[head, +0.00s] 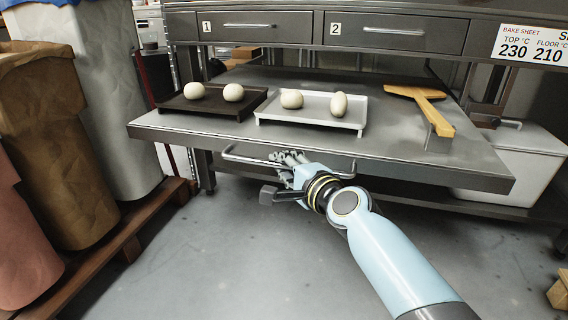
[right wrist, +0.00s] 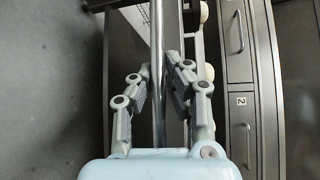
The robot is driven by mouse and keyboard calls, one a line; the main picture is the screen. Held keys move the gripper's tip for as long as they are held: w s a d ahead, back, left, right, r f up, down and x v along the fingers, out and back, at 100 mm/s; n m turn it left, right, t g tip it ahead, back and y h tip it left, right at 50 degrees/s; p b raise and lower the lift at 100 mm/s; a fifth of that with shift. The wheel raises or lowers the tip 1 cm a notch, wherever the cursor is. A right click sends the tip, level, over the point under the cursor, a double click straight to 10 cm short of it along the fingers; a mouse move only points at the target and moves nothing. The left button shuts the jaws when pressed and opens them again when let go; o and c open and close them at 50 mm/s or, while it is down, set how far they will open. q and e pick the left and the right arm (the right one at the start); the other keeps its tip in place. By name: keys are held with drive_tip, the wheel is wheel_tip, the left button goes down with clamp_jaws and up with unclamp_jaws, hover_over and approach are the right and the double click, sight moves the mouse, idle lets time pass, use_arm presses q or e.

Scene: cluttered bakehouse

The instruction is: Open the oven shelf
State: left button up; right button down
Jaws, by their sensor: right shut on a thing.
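The oven shelf (head: 215,130) is a grey metal slab that stands out from under the drawer front. A bar handle (head: 240,158) runs along its front edge. My right gripper (head: 288,166) is at this handle, near its middle. In the right wrist view, the fingers of my right gripper (right wrist: 160,85) lie on either side of the handle bar (right wrist: 157,35) and are shut on it. Part of the bar is hidden behind the fingers in the head view. My left gripper is not in view.
On the shelf are a dark tray (head: 215,111) and a white tray (head: 312,120), each with two dough balls, and a wooden peel (head: 432,112). Sacks (head: 40,130) on a wooden pallet (head: 110,235) stand left. A white bin (head: 515,165) is right. The floor in front is clear.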

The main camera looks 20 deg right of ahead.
drive_tip(key=c, duration=1.4)
unclamp_jaws()
drive_tip(key=shift+f, duration=0.35)
drive_tip(key=shift+o, duration=0.3)
drive_tip(key=shift+r, duration=0.15)
drive_tip(key=shift+r, duration=0.1)
drive_tip(key=v, duration=1.2)
